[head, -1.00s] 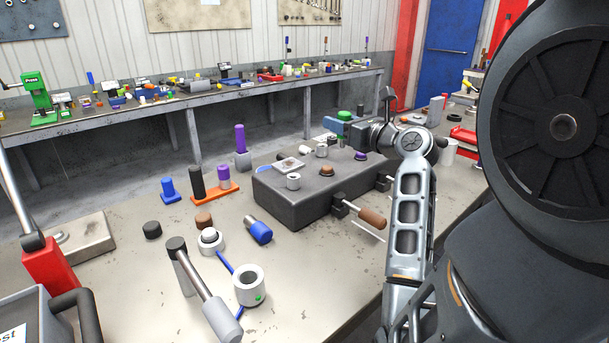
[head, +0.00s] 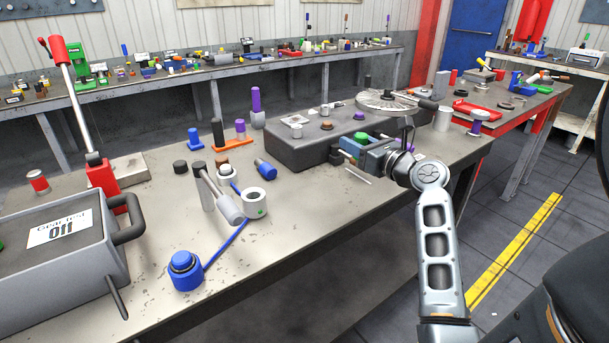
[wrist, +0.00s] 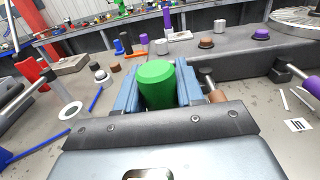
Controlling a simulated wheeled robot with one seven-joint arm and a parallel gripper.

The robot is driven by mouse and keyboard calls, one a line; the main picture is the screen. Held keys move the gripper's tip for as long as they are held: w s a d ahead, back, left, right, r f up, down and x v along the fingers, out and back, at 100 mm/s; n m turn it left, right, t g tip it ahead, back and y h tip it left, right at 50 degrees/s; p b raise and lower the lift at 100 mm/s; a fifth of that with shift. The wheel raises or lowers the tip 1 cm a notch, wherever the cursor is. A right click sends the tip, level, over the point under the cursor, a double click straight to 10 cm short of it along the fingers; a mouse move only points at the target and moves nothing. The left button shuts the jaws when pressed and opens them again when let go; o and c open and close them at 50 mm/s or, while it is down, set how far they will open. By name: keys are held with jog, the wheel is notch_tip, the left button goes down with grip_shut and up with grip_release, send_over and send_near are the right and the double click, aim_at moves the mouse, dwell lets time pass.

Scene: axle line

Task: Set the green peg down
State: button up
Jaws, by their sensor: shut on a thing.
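The green peg (wrist: 156,84) stands between the two blue fingers of my gripper (wrist: 157,92) in the wrist view, and the fingers are shut on it. In the head view my gripper (head: 353,145) is near the front side of the dark grey block, with the peg's green top (head: 360,136) showing between its fingers. The peg's lower part is hidden by the gripper, and I cannot tell how far it is above the bench (head: 300,235).
The dark grey block (head: 290,152) carries several caps and a large metal disc (head: 388,101). A white ring (head: 255,200), a blue peg (head: 265,168) and an orange base (head: 232,144) stand left of my gripper. The bench front is mostly clear.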

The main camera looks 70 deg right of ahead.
jog(key=shift+w+a+f+b, duration=0.15)
jog(key=shift+w+a+f, duration=0.9)
jog(key=shift+w+f, duration=0.5)
jog(key=shift+w+a+f+b, duration=0.1)
jog(key=shift+w+a+f, duration=1)
jog(key=shift+f, duration=0.7)
jog(key=shift+w+a+f+b, duration=0.15)
jog(key=shift+w+a+f, duration=0.8)
jog(key=shift+w+f, duration=0.65)
jog(key=shift+s+f, duration=0.15)
jog(key=shift+f, duration=0.1)
jog(key=o, duration=1.2)
jog(key=shift+c, duration=0.2)
jog(key=shift+s+r, duration=0.1)
jog(key=b+v, duration=0.2)
jog(key=v, duration=1)
